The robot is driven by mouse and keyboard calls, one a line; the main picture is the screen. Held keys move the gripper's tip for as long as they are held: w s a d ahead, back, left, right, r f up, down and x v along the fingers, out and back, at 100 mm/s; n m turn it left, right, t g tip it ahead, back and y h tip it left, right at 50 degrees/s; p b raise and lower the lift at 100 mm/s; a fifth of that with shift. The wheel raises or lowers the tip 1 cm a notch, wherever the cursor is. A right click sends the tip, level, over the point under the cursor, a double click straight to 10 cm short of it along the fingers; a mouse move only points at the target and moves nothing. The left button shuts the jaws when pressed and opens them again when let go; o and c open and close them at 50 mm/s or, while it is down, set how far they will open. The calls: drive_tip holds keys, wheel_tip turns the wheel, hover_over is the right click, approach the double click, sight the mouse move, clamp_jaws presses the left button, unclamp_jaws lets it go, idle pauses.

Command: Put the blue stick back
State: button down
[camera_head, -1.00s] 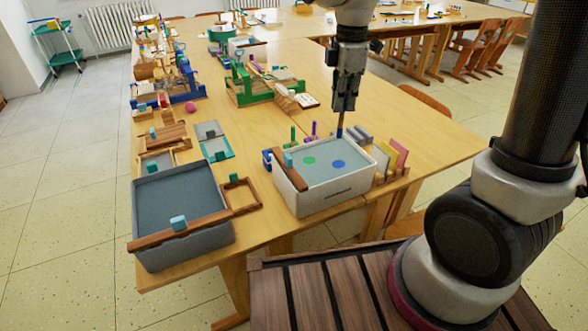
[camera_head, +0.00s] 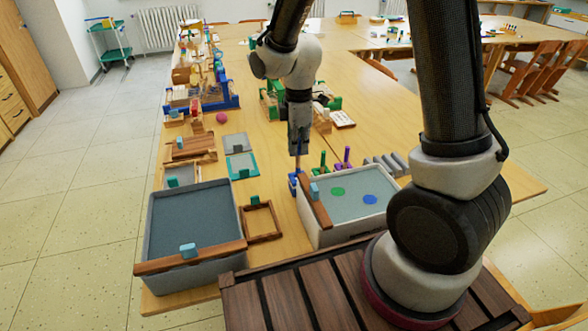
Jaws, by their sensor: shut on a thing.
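My gripper (camera_head: 298,146) points straight down at the left back corner of the white tub. It is shut on the blue stick (camera_head: 298,163), of which only a short, thin lower piece shows below the fingers. The stick is upright, its lower end at the small blue holder (camera_head: 293,184) beside the tub. I cannot tell whether the end is inside the holder or just above it. The white tub (camera_head: 353,233) holds a pale blue surface with a green spot (camera_head: 338,191) and a blue spot (camera_head: 370,199).
A green stick (camera_head: 323,160) and a purple stick (camera_head: 347,156) stand behind the tub. A wooden bar (camera_head: 316,203) lies on its left rim. A grey tub (camera_head: 195,270) and small wooden frame (camera_head: 275,222) are left. Grey slabs (camera_head: 385,166) stand at the right.

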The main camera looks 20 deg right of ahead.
sight(298, 162)
wheel_tip(298, 162, down, 6)
drive_tip(key=shift+r, duration=0.15)
idle(0.3)
drive_tip(key=c, duration=1.6)
unclamp_jaws()
